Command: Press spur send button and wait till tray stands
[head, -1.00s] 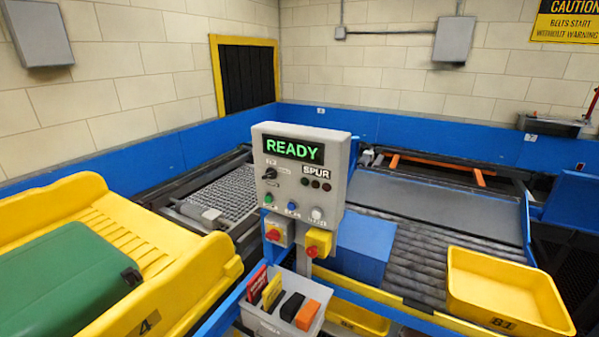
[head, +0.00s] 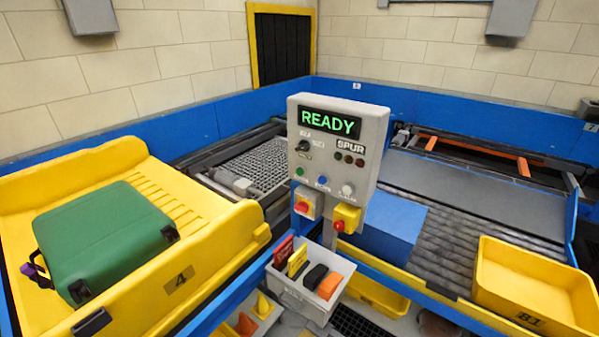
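The grey control panel (head: 338,150) stands in the middle of the head view. Its display (head: 331,123) reads READY in green. A SPUR label and small dark lamps (head: 349,157) are at its upper right. A black selector knob (head: 303,146) is on the left. Below are a green button (head: 300,172), a blue button (head: 322,181) and a white button (head: 347,190), whose small labels I cannot read. A yellow tray (head: 205,268) marked 4 holds a green suitcase (head: 104,240) at the left. Neither of my grippers is in view.
Under the panel are a red knob (head: 301,207) and a yellow box with a red button (head: 345,219). A grey bin (head: 300,289) of small items hangs below. A yellow tray (head: 533,285) marked B1 sits on rollers at right, near a blue box (head: 388,229).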

